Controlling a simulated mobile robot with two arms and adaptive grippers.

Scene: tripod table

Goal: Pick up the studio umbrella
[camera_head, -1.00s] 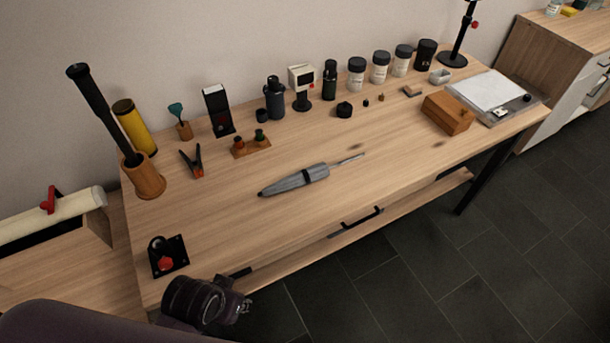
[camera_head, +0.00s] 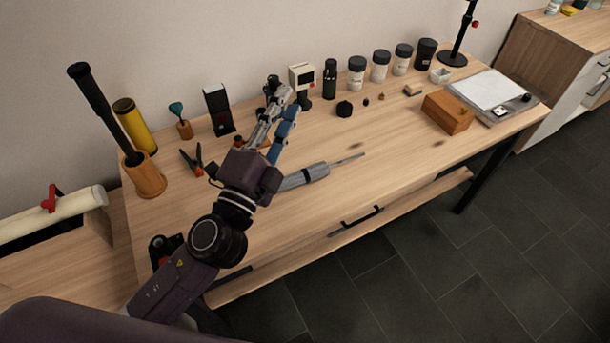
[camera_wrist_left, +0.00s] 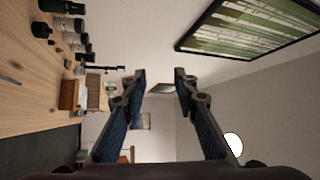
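The studio umbrella (camera_head: 312,173) is a folded grey canopy with a dark band and a thin metal shaft. It lies flat on the middle of the wooden table, shaft toward the back right. My left forearm and gripper hide its left end in the head view. My left gripper (camera_head: 284,103) is above the table, up and to the left of the umbrella in the picture, and apart from its visible part. In the left wrist view its blue-padded fingers (camera_wrist_left: 160,80) are spread with nothing between them. My right gripper is not in view.
A wooden pot (camera_head: 149,178) with a long black tube stands at the left, near an orange-tipped clamp (camera_head: 192,160). Jars and bottles (camera_head: 357,72) line the back edge. A wooden box (camera_head: 446,112) sits at the right. The table right of the umbrella is mostly clear.

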